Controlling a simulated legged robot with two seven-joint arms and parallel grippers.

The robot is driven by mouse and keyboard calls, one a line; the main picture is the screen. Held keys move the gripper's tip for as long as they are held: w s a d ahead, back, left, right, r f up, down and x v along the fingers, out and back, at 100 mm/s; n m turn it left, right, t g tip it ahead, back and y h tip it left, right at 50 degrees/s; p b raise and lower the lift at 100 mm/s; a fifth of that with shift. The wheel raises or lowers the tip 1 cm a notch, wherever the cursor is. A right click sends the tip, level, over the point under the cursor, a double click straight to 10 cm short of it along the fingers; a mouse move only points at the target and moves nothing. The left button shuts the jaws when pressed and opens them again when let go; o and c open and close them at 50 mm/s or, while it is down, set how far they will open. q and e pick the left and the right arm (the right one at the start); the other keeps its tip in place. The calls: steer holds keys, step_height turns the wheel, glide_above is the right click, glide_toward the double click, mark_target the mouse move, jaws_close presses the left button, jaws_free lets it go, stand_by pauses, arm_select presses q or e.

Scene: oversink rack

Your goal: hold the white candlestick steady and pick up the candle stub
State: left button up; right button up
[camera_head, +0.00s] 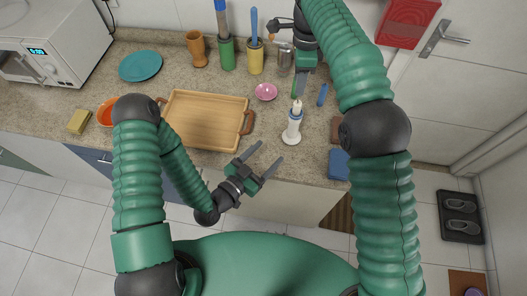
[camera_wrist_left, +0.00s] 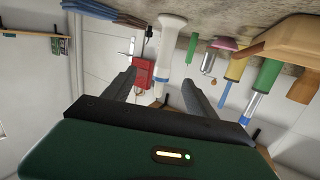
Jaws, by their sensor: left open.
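The white candlestick (camera_head: 292,131) stands upright on the counter, right of the wooden tray. The candle stub (camera_head: 297,106) sits on its top. My left gripper (camera_head: 270,151) is open and empty, below and left of the candlestick and apart from it. In the left wrist view the picture is upside down. There the candlestick (camera_wrist_left: 166,50) shows beyond and between the open fingers (camera_wrist_left: 160,88), with the stub at its lower end partly hard to make out. My right gripper (camera_head: 302,82) is above and behind the stub; its finger gap is too small to judge.
The wooden tray (camera_head: 206,118) lies left of the candlestick. A pink bowl (camera_head: 266,91), a green-handled item (camera_head: 294,88) and a blue item (camera_head: 322,95) lie behind it. A blue cloth (camera_head: 339,165) lies at right. Utensil holders (camera_head: 227,54) stand at the back.

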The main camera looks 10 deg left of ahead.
mark_target(291, 121)
steer(key=shift+d, duration=0.2)
arm_select(q)
steer(key=shift+n+t, duration=0.6)
steer(key=shift+t, duration=0.3)
steer(key=x, duration=1.1)
steer(key=r+x, duration=0.1)
steer(key=x, duration=0.4)
steer(key=shift+w+r, duration=0.15)
steer(key=shift+w, duration=0.2)
arm_select(e)
steer(key=shift+d, duration=0.1)
arm_select(q)
jaws_close()
